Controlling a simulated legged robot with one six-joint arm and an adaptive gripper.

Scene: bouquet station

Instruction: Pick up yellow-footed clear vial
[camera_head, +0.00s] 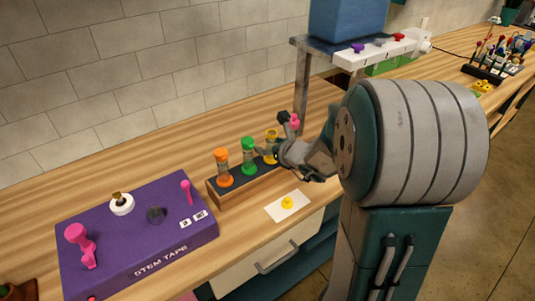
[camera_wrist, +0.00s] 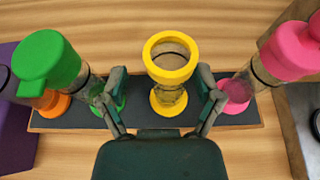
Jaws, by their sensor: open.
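The yellow-footed clear vial (camera_wrist: 170,76) stands upright in a dark-topped wooden rack (camera_head: 240,182), with a yellow ring at its top. In the head view the vial (camera_head: 271,135) is partly hidden by my gripper (camera_head: 270,153). In the wrist view my gripper (camera_wrist: 161,76) is open, with one finger on each side of the vial. Small gaps seem to show between the fingers and the clear tube; contact is hard to tell.
A green-capped vial (camera_wrist: 50,62) and a pink-capped vial (camera_wrist: 288,50) flank the yellow one closely. An orange vial (camera_head: 223,168) stands at the rack's left end. A purple box (camera_head: 140,235) lies left; a white card with a yellow piece (camera_head: 287,202) lies in front.

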